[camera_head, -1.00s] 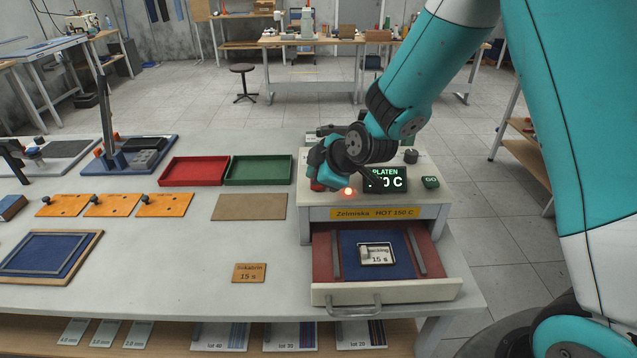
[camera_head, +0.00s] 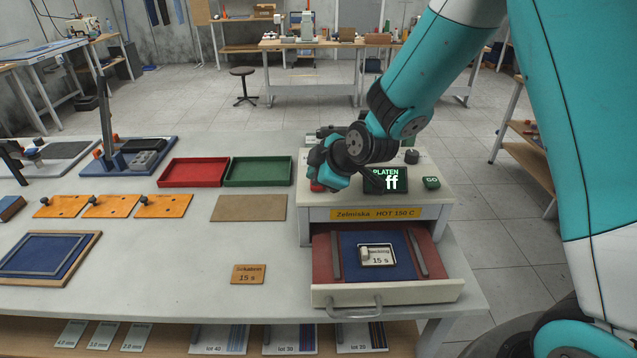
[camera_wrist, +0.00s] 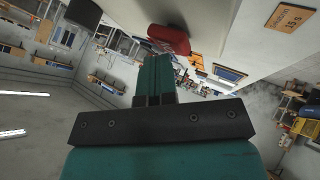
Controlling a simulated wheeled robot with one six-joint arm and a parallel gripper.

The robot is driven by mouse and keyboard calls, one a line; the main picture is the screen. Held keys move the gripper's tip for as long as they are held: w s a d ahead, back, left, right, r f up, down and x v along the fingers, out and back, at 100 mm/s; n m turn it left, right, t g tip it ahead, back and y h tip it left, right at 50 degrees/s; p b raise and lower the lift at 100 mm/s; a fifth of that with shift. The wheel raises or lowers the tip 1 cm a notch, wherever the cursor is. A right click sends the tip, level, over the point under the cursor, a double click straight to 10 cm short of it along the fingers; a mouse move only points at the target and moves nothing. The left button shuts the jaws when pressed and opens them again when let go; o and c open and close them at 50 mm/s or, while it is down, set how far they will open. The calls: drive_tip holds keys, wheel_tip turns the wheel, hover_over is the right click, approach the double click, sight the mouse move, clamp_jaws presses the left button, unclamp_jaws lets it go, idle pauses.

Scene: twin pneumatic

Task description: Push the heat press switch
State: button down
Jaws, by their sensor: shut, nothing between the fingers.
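The heat press (camera_head: 320,229) stands at the right of the workbench, with a label reading "HOT 150 C". Its platen display (camera_head: 386,180) reads "ff". A red switch (camera_wrist: 170,39) shows in the wrist view just beyond the fingertips; in the head view only a little red (camera_head: 316,187) shows below my gripper. My gripper (camera_wrist: 155,62) is shut and empty, right at the red switch; I cannot tell whether it touches. A green GO button (camera_head: 431,182) sits right of the display. The indicator lamp by the display is not lit.
The press drawer (camera_head: 388,292) is pulled out, with a blue pad and a card marked 15 s in it. Red (camera_head: 194,171) and green (camera_head: 258,170) trays, orange plates (camera_head: 111,206) and a brown board (camera_head: 249,207) lie to the left. The bench front is mostly clear.

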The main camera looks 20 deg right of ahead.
drive_tip(key=shift+r+p, duration=1.8)
drive_tip(key=shift+r, duration=1.3)
drive_tip(key=shift+f, duration=0.1)
drive_tip(key=s+a+r+m+g+b, duration=0.2)
drive_tip(key=s+r+m+g, duration=0.1)
drive_tip(key=s, duration=1.1)
drive_tip(key=s+a+r+m+g+b, duration=0.1)
drive_tip(key=s+g, duration=0.4)
drive_tip(key=s, duration=0.9)
wheel_tip(320, 180, up, 2)
drive_tip(key=shift+s+a+r+m+y+b, duration=0.15)
drive_tip(key=shift+s+a+m+y+b, duration=0.2)
drive_tip(key=shift+a+m, duration=0.65)
drive_tip(key=shift+d, duration=0.2)
